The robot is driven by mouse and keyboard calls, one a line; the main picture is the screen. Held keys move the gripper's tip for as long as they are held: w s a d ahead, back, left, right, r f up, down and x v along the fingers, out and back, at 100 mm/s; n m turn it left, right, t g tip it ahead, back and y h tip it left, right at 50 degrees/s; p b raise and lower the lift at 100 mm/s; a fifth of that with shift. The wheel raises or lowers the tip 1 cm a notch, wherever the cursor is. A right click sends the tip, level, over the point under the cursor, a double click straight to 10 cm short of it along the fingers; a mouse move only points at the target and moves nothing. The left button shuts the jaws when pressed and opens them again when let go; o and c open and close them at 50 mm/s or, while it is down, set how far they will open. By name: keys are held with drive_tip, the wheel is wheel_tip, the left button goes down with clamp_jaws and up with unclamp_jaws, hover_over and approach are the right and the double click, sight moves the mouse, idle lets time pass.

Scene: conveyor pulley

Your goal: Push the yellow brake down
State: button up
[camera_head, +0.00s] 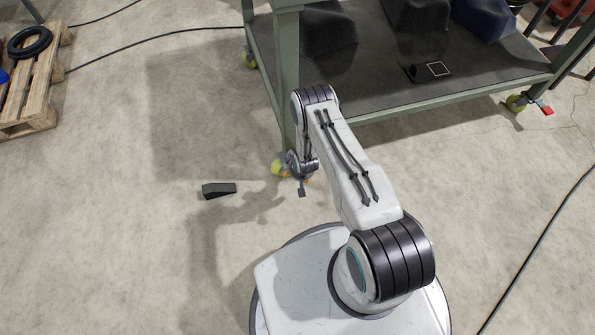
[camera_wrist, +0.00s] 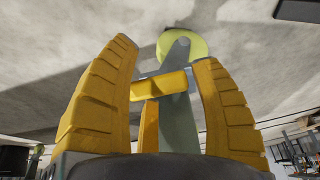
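A yellow brake (camera_wrist: 163,86) shows in the wrist view in front of a yellow-green caster wheel (camera_wrist: 182,44). A grey bracket rises beside and behind it. My gripper (camera_wrist: 165,62) has its two yellow ridged fingers apart, one on each side of the brake. I cannot tell whether either finger touches it. In the head view, my gripper (camera_head: 302,182) hangs low, beside the caster (camera_head: 279,168) at the near corner of the green cart (camera_head: 288,85). My own arm's end hides most of that caster and its brake there.
A black wedge (camera_head: 219,190) lies on the floor left of my gripper. A wooden pallet (camera_head: 38,80) stands at the far left. Another caster, with a red brake (camera_head: 547,109), is at the cart's right. Cables cross the floor. The floor at left is mostly clear.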

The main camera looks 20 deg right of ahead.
clamp_jaws()
idle(0.3)
drive_tip(key=shift+f, duration=0.1)
